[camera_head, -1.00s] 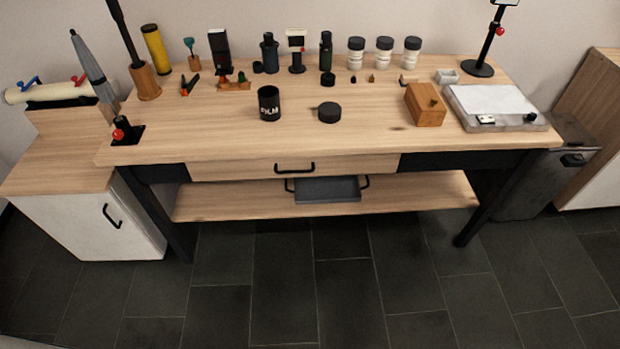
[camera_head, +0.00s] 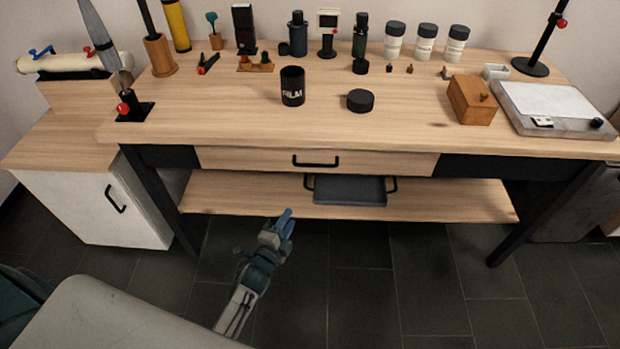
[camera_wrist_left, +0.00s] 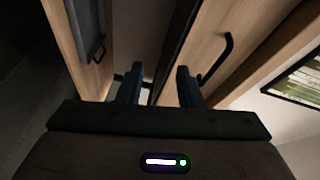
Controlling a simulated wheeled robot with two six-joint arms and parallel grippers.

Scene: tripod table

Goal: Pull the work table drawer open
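The work table (camera_head: 230,120) has a light wood drawer (camera_head: 250,161) under its top, and the drawer front looks flush with the frame. Its black bar handle (camera_head: 317,166) is at the middle of the front. My left gripper (camera_head: 288,213) is in front of the table, lower than the handle and a little left of it in the head view. In the left wrist view the two fingers (camera_wrist_left: 160,84) are apart with nothing between them. The drawer handle (camera_wrist_left: 222,62) shows there to the right of the fingers, not touched. My right gripper is not in view.
A grey tray (camera_head: 349,191) with black handles sits on the lower shelf (camera_head: 235,196). A white cabinet (camera_head: 80,207) stands at the left. The tabletop holds a film can (camera_head: 292,87), a black lid (camera_head: 360,101) and a wooden box (camera_head: 470,101). The floor in front is clear.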

